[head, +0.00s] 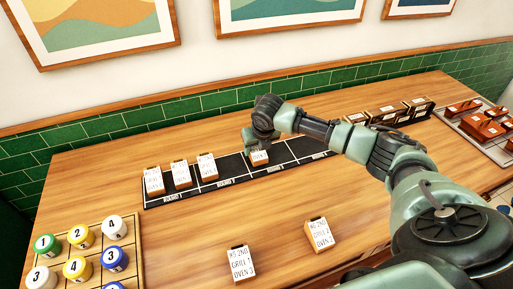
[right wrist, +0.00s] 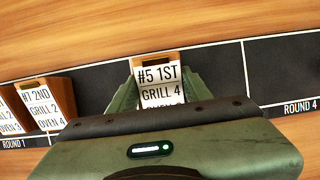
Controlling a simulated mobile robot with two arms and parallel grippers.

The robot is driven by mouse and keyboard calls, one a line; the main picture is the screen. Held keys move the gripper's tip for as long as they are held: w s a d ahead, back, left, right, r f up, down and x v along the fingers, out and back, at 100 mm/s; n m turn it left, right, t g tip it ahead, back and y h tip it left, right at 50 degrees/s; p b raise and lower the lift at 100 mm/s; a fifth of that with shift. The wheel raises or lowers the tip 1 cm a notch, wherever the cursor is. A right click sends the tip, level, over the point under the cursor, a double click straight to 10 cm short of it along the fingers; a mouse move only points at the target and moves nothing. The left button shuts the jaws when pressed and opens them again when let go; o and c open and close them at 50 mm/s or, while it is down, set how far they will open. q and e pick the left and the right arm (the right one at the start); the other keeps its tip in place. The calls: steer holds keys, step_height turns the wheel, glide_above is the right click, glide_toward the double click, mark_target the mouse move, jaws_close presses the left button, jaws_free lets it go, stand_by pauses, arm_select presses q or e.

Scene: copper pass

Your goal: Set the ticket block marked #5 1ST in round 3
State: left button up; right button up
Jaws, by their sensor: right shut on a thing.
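My right gripper (head: 260,150) is shut on the ticket block marked #5 1ST, GRILL 4 (right wrist: 160,85), with a finger on each side of it. In the head view this block (head: 260,159) is upright at the third section of the black strip (head: 305,147), just left of the ROUND 4 section. The label under it is hidden by my gripper. I cannot tell whether the block touches the strip. My left gripper is not in view.
Three ticket blocks (head: 181,175) stand on the strip's left part; one reads #7 2ND (right wrist: 45,103). Two more (head: 241,263) (head: 320,235) stand on the front of the table. A tray of numbered pots (head: 133,228) is front left. Dark boxes (head: 387,115) and red-brown things (head: 482,129) are at right.

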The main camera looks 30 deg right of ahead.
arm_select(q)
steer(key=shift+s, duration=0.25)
arm_select(e)
steer(key=shift+f, duration=0.35)
steer(key=shift+f, duration=0.1)
steer(key=o, duration=1.5)
steer(key=shift+c, duration=0.2)
arm_select(q)
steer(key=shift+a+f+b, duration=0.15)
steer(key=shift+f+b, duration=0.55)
steer(key=shift+b, duration=0.05)
arm_select(e)
steer(key=v, duration=1.2)
steer(key=shift+s, duration=0.1)
